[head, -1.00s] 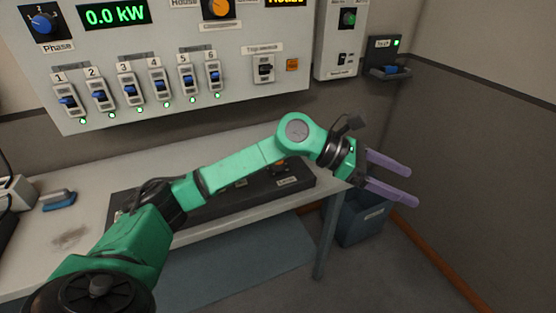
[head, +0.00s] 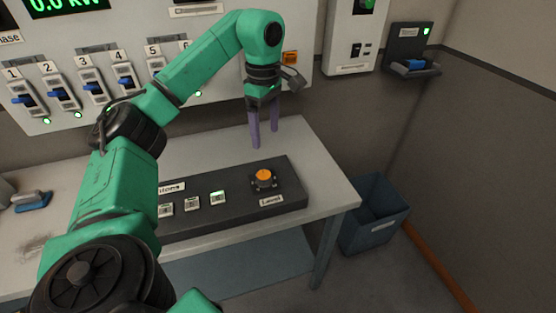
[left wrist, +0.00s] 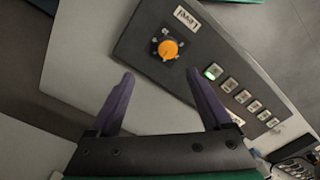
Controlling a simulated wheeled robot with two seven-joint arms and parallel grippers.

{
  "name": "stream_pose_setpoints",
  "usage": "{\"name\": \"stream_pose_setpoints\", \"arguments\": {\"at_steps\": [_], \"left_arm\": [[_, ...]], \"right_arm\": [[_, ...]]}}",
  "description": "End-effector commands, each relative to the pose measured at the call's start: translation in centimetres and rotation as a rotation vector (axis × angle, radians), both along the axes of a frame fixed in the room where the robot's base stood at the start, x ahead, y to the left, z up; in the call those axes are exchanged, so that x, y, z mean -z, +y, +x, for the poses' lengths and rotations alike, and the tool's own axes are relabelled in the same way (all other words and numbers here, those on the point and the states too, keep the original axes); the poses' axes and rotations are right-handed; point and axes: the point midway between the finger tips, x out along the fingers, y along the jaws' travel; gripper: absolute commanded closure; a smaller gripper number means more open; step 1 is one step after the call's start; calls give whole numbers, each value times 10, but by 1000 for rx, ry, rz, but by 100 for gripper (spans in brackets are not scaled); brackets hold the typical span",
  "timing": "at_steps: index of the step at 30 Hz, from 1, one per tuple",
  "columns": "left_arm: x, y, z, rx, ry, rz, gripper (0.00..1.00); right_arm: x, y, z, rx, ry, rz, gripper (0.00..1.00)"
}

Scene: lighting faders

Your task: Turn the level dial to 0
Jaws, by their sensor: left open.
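The level dial (head: 264,177) is an orange knob on a black base, near the right end of the dark console (head: 290,190) on the table. A "Level" label sits in front of it. The dial also shows in the left wrist view (left wrist: 169,49), beyond the fingertips; the scale marks around it are too small to read. My left gripper (head: 265,144) is open and empty, its purple fingers pointing down above the table just behind the console. In the left wrist view the fingers (left wrist: 160,78) are spread apart and touch nothing. My right gripper is not in view.
Several small buttons (head: 192,204) sit left of the dial on the console, one lit green. A wall panel with numbered switches (head: 59,93) stands behind the table. A blue bin (head: 374,232) is on the floor to the right.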

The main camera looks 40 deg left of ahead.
Motion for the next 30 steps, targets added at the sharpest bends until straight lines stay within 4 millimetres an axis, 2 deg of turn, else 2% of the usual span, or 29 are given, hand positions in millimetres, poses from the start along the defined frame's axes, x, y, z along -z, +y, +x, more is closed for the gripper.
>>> {"name": "stream_pose_setpoints", "arguments": {"at_steps": [1, 3, 6, 9, 12, 15, 19, 26, 27, 29, 30], "left_arm": [[15, 0, -1, 1, 3, 1, 18], [33, -1, -1, 1, 4, 0, 18], [57, 0, -2, 1, 5, -1, 18], [80, 0, -3, 0, 5, 1, 18], [104, 0, -3, 1, 5, 1, 18], [124, -1, -3, 1, 4, 0, 18], [137, -1, -3, 1, 0, -1, 18], [140, -1, -3, 1, -1, -2, 18], [139, -1, -2, 1, -1, -2, 21], [139, -1, -2, 1, -1, -2, 44], [139, -1, -2, 1, -1, -2, 60]], "right_arm": [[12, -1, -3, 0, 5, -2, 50], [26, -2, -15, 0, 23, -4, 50], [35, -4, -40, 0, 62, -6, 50], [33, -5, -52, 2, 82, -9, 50], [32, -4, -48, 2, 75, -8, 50], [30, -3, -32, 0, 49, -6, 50], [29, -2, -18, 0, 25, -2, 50], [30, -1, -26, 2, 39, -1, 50], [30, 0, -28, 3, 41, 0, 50], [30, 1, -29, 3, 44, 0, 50], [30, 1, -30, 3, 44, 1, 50]]}}
